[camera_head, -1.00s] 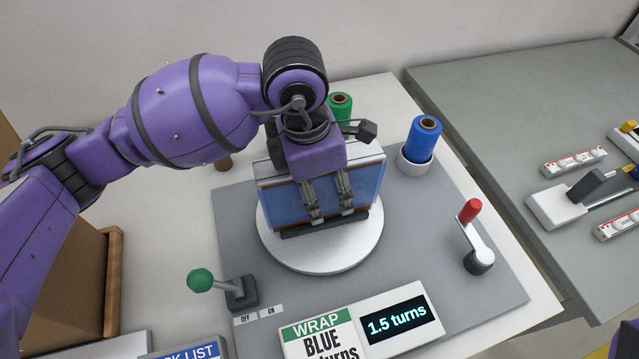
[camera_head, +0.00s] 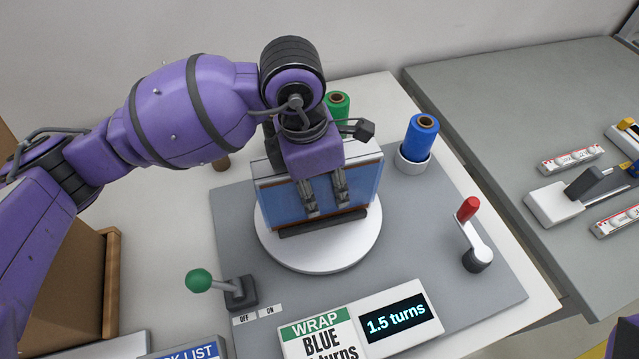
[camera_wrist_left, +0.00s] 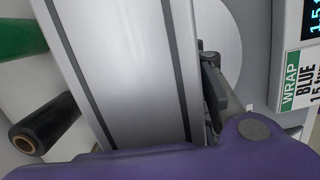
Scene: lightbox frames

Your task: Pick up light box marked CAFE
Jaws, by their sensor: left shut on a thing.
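A light box (camera_head: 277,206) with a blue-tinted front and thin frame stands upright over the round white turntable (camera_head: 318,258), at a dark holder bar. I cannot tell whether its lower edge is clear of the bar. No CAFE lettering is readable. My left gripper (camera_head: 325,198) reaches over the box's top from behind and is shut on it, fingers pointing down across the front face. In the left wrist view a broad silvery panel with dark edge strips, likely the light box (camera_wrist_left: 125,70), fills the middle beside the finger (camera_wrist_left: 215,85). My right gripper is out of view.
A blue film roll (camera_head: 421,136) and green roll (camera_head: 337,104) stand behind. A red-handled crank (camera_head: 470,225) is right, a green-knobbed lever (camera_head: 205,281) front left. A display (camera_head: 397,320) reads 1.5 turns. A brown box (camera_head: 70,285) stands left.

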